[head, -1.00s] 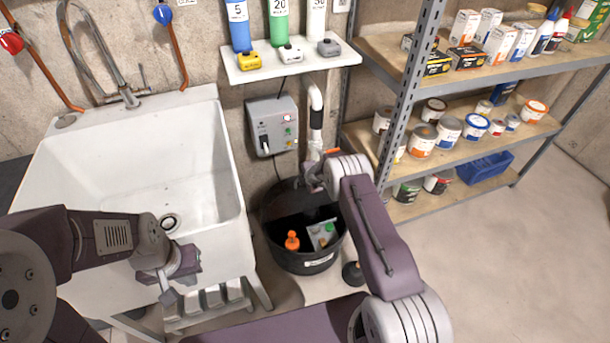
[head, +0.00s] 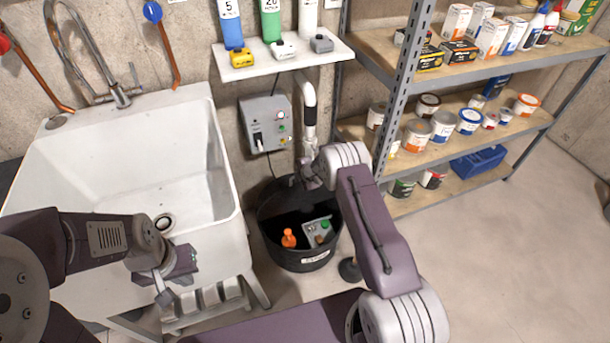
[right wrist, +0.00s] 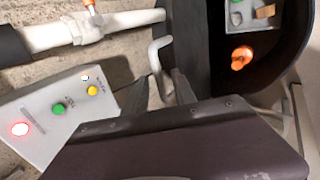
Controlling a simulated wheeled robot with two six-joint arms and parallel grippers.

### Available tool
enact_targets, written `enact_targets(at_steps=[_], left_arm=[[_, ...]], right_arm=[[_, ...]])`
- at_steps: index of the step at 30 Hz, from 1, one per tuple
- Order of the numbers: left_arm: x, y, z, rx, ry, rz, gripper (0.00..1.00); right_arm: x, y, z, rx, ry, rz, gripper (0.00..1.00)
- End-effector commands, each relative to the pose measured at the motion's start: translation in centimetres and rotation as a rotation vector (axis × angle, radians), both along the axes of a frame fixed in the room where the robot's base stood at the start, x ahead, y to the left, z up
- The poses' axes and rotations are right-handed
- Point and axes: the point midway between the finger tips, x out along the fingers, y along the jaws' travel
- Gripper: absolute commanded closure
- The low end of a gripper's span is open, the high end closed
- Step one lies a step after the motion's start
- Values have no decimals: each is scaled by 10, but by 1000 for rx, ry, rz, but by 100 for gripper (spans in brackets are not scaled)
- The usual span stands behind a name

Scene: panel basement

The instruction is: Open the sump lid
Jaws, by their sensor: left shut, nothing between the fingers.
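The round black sump basin (head: 303,262) stands on the floor right of the sink, its front mouth open. Inside it show an orange float-like piece (head: 288,238) and a grey box (head: 318,231). In the right wrist view a dark panel, seemingly the raised lid (right wrist: 190,40), stands steeply beside the opening. It carries a pale bent handle (right wrist: 156,62). My right gripper (right wrist: 160,88) is at that handle, fingers apart, one on each side; contact is unclear. It is small at the basin's back in the head view (head: 308,178). My left gripper (head: 188,262) is shut and empty over the sink's front.
A grey control box (head: 265,123) and a white pipe (head: 309,95) are on the wall behind the basin. The white sink (head: 225,180) stands left. A metal shelf (head: 470,135) with cans stands right. A plunger (head: 349,268) stands near the basin. Floor at right is clear.

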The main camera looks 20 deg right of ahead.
Motion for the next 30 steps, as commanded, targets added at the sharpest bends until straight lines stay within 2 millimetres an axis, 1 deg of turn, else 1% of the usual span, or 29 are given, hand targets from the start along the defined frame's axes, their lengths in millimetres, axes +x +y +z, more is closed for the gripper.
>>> enact_targets(at_steps=[4,6,12,18,30], left_arm=[[0,0,-3,0,0,0,100],[0,0,-1,0,0,0,100],[0,0,2,0,0,0,100],[0,0,2,0,0,0,100],[0,0,2,0,0,0,100]], right_arm=[[-15,-2,19,0,-1,-3,68],[-22,-3,30,-1,-1,-3,68],[-39,-5,50,-2,-1,-3,68],[-45,-5,55,-2,0,-2,68],[-44,-5,55,-2,0,-2,68]])
